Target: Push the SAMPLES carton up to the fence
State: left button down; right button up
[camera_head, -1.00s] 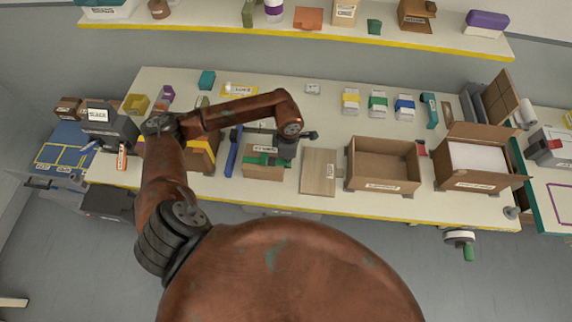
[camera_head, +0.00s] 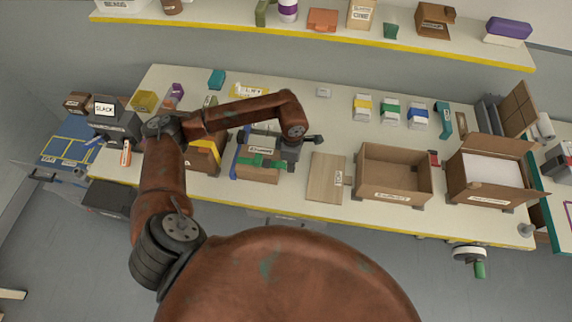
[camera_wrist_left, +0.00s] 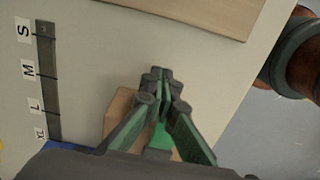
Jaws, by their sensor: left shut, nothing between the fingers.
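The brown SAMPLES carton (camera_head: 257,173) sits on the bench left of centre in the camera_head view, with green on its top; its label is too small to read surely. The fence appears to be the blue bar (camera_head: 236,160) at its left side; carton and bar look touching or nearly so. My right gripper is out of view.
A wooden board (camera_head: 325,178) lies right of the gripper, then an open carton (camera_head: 395,191) and a filled open carton (camera_head: 487,192). A yellow-and-brown box (camera_head: 204,158) stands left of the blue bar. A size strip (camera_wrist_left: 47,85) shows in the wrist view.

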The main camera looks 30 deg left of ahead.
pick_arm(q)
notch_tip(320, 180, up, 10)
jog(key=d, duration=0.1)
jog(key=shift+w, duration=0.2)
